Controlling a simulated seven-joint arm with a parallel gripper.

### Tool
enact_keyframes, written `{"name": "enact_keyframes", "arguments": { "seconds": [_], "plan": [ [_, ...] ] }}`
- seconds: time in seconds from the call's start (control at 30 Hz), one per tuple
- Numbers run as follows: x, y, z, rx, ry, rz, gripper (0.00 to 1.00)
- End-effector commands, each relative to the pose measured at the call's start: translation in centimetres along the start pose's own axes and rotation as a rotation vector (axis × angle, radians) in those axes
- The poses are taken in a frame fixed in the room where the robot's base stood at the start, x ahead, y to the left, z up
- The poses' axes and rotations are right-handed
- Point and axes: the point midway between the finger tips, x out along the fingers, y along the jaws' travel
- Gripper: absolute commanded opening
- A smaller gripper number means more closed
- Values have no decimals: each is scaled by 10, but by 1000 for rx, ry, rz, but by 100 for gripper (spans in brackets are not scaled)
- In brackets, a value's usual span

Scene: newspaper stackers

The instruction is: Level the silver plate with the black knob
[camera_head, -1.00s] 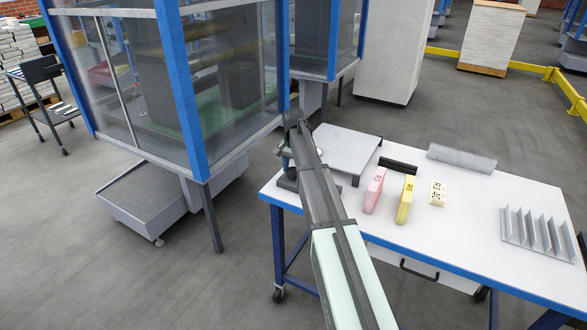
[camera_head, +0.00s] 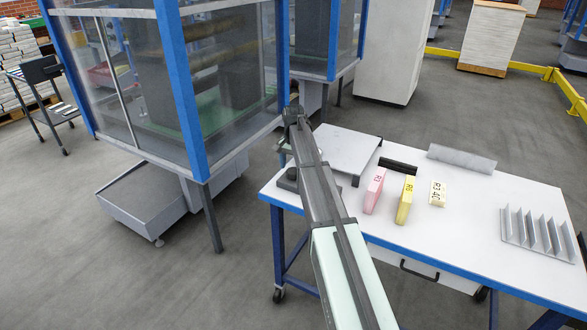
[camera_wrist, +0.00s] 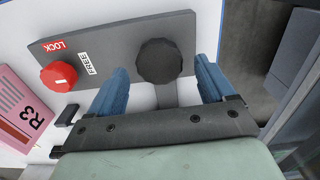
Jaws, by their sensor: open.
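The silver plate (camera_head: 348,149) sits at the table's left end, partly covered by my arm in the head view. Its tilt is hard to judge. In the wrist view, a grey panel (camera_wrist: 112,48) carries a ribbed black knob (camera_wrist: 159,57) on the right and a red knob (camera_wrist: 58,76) on the left, beside LOCK and FREE labels. My gripper (camera_wrist: 161,68) is open, with one blue finger on each side of the black knob's near part. I see gaps between fingers and knob; contact is not apparent. My fingers are hidden in the head view.
A pink block (camera_head: 374,190), a yellow block (camera_head: 405,200) and a small cream block (camera_head: 437,193) stand right of the plate. A blue-framed glazed machine (camera_head: 190,90) stands left.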

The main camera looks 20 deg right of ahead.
Motion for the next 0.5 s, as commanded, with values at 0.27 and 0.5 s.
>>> {"name": "enact_keyframes", "arguments": {
  "seconds": [0.27,0.5],
  "plan": [
    [-54,-1,-1,0,2,-1,82],
    [-96,0,-1,0,1,0,82]
  ]
}}
